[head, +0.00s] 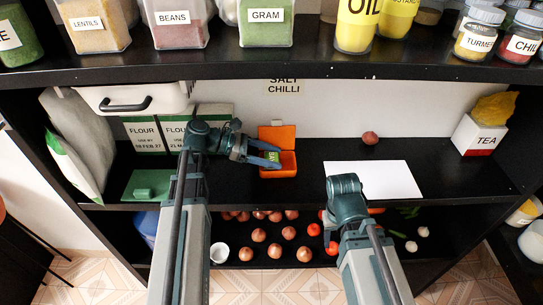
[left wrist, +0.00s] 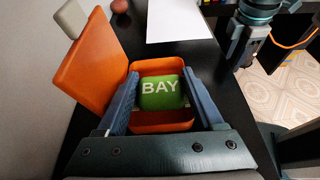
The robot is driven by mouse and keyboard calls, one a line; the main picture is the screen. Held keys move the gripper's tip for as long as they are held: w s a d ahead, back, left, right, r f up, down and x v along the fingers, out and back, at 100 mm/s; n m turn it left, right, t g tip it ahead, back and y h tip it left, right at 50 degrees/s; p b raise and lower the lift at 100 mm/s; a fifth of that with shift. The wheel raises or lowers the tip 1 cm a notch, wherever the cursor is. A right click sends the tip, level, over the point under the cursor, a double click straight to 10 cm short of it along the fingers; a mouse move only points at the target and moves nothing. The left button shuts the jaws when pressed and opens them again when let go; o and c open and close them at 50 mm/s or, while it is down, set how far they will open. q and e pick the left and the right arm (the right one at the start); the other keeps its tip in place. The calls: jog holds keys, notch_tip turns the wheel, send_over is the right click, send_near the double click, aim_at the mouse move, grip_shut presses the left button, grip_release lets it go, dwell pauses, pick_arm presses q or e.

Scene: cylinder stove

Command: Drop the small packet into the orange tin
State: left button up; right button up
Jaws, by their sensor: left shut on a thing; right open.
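The small packet (left wrist: 161,93) is green with a white BAY label. It sits between the two fingers of my left gripper (left wrist: 160,100), which is shut on it. In the head view my left gripper (head: 268,156) reaches to the orange tin (head: 288,171) from the left. The tin's lid (head: 278,135) stands open at the back. In the left wrist view the packet is over the tin's opening (left wrist: 163,128), within its outline; I cannot tell how deep it is. My right gripper (head: 338,218) is in front of the shelf, apart from the tin, open, its fingers mostly hidden.
A white sheet (head: 373,180) lies right of the tin, with an onion (head: 370,138) behind it. Flour boxes (head: 145,134) and a green tin (head: 148,184) are at left. A TEA box (head: 478,136) is at right. The upper shelf edge (head: 270,70) overhangs.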

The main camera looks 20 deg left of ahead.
pick_arm(q)
jog(key=o, duration=1.3)
jog(key=shift+a, duration=0.1)
jog(key=shift+a+r, duration=0.25)
jog(key=shift+a, duration=0.05)
jog(key=p+v, duration=0.5)
jog(key=v, duration=0.8)
jog(key=shift+s+f, duration=0.1)
